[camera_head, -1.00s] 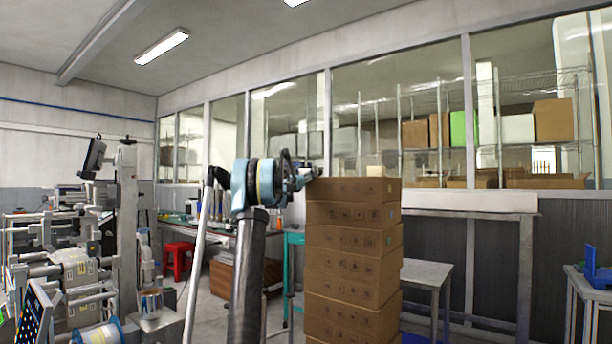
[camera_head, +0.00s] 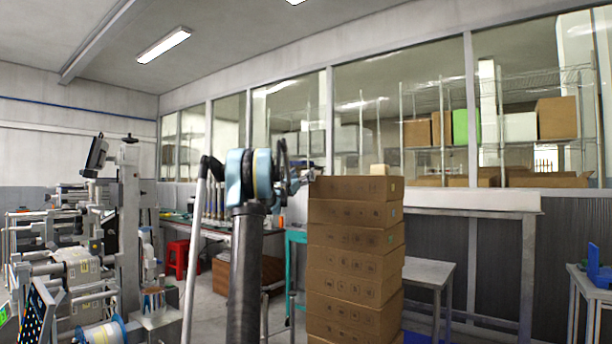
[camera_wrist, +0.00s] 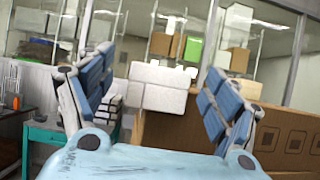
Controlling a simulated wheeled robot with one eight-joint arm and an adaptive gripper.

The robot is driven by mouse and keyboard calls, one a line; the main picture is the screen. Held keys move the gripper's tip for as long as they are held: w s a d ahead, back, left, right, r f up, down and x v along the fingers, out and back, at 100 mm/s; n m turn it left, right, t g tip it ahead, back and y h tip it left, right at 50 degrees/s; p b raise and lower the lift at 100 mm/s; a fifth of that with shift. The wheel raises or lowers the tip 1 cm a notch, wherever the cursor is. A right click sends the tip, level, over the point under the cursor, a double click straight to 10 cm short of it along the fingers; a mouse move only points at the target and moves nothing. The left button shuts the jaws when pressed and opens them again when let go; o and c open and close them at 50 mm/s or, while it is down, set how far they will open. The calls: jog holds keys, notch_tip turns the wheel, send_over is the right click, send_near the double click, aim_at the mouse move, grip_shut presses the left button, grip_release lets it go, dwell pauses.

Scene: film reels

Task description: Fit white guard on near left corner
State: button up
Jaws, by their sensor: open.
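My gripper (camera_wrist: 150,105) is open, with its two blue-padded fingers spread in the wrist view. In the head view my gripper (camera_head: 303,178) is at the upper left edge of the carton stack (camera_head: 350,240), partly hidden by my wrist. A white blocky shape (camera_wrist: 160,88) shows between the fingers in the wrist view; I cannot tell whether it is the white guard, and nothing is clearly gripped. A brown carton (camera_wrist: 285,140) of the stack fills the lower right there. A small cream block (camera_head: 378,170) shows at the stack's top. The near left corner is not clear.
A white-topped bench (camera_head: 470,201) and a small grey table (camera_head: 428,272) stand right of the stack. A teal frame (camera_head: 296,270) stands left of it, with a red stool (camera_head: 178,257) farther back. Reel machinery (camera_head: 85,265) fills the left side.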

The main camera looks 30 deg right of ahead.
jog(key=shift+v, duration=2.65)
jog(key=shift+a, duration=0.1)
jog(key=s+a+f+m+g+y, duration=0.35)
jog(key=s+a+f+m, duration=0.4)
jog(key=s, duration=0.35)
jog(key=s+a+f+m+g+y, duration=0.2)
jog(key=s+a+f+m+y, duration=0.2)
jog(key=s+a+f+m, duration=0.55)
jog(key=s+a+f+m+g+y, duration=0.1)
jog(key=s+a+f+y, duration=0.6)
jog(key=s+a+f, duration=0.7)
jog(key=s+a+f+m+g+y, duration=0.1)
jog(key=s+a+f+m+y, duration=0.3)
jog(key=s+a+f, duration=1.1)
notch_tip(320, 180, down, 6)
jog(key=a+y, duration=0.2)
jog(key=y, duration=0.1)
jog(key=shift+a+r, duration=0.2)
jog(key=shift+a, duration=0.05)
jog(key=shift+s, duration=0.1)
